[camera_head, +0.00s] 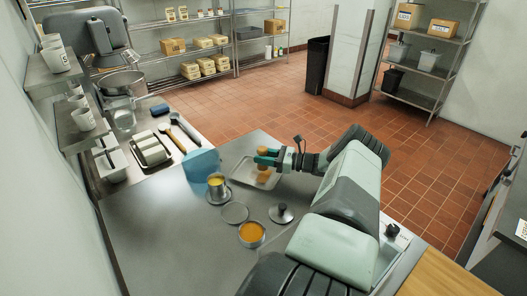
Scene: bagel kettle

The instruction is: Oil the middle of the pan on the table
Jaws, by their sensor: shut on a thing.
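A shallow pale rectangular pan (243,181) lies on the steel table (150,225). My gripper (267,157), with green fingers, is over the pan's far right part. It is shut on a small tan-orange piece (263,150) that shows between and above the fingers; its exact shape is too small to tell. Another tan-orange patch (263,177) shows below the fingers, inside the pan; I cannot tell whether it is separate. A metal cup with yellow contents (216,181) stands left of the pan on a round plate. Whether the held piece touches the pan is unclear.
A round tin with orange contents (251,233), a flat round lid (235,212) and a knobbed lid (281,213) lie in front of the pan. The table's left front is clear.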

